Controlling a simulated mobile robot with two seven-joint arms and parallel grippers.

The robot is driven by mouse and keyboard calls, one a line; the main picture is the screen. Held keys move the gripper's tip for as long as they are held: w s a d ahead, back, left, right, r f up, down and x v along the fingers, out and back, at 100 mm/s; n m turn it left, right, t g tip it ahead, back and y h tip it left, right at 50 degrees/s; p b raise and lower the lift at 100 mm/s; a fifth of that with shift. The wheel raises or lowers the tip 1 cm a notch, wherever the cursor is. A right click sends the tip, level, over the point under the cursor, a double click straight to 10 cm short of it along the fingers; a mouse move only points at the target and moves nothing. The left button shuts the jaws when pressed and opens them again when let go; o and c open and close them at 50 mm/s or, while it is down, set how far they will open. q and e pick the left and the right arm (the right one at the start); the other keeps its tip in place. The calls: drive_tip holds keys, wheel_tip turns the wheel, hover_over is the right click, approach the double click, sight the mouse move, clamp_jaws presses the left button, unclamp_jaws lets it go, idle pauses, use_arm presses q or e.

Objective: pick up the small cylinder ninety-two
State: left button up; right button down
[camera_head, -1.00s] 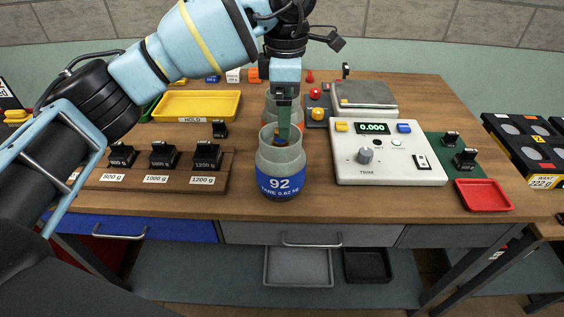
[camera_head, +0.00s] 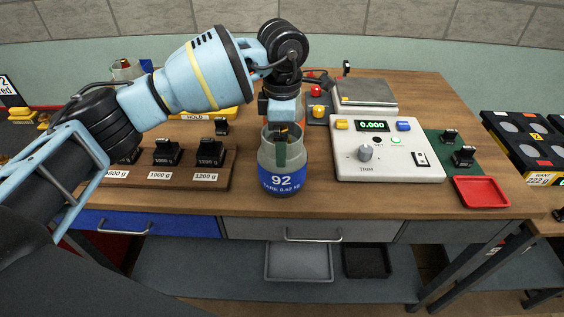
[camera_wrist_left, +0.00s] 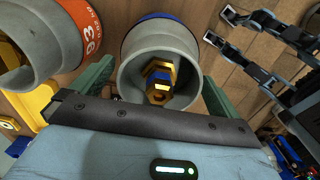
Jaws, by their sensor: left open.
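The small cylinder 92 (camera_head: 281,181) is a grey open-topped pot with a blue label, upright on the wooden bench. My left gripper (camera_head: 281,148) points down over its mouth in the head view. In the left wrist view, the open green fingers (camera_wrist_left: 157,88) stand on either side of the cylinder's grey rim (camera_wrist_left: 127,75). Whether they touch it I cannot tell. Yellow and blue pieces (camera_wrist_left: 159,80) show inside its mouth. My right gripper is out of view.
A grey cylinder with an orange label marked 93 (camera_wrist_left: 45,45) stands close beside it. A white control box (camera_head: 387,155) reading 0.000 is to the right. A wooden rack of black weights (camera_head: 185,170) is to the left. The bench's front edge is near.

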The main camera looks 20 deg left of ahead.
use_arm(q)
drive_tip(key=shift+c, duration=0.3)
drive_tip(key=c, duration=1.9)
drive_tip(key=shift+r, duration=0.15)
drive_tip(key=shift+c, duration=0.8)
drive_tip(key=shift+w, duration=0.1)
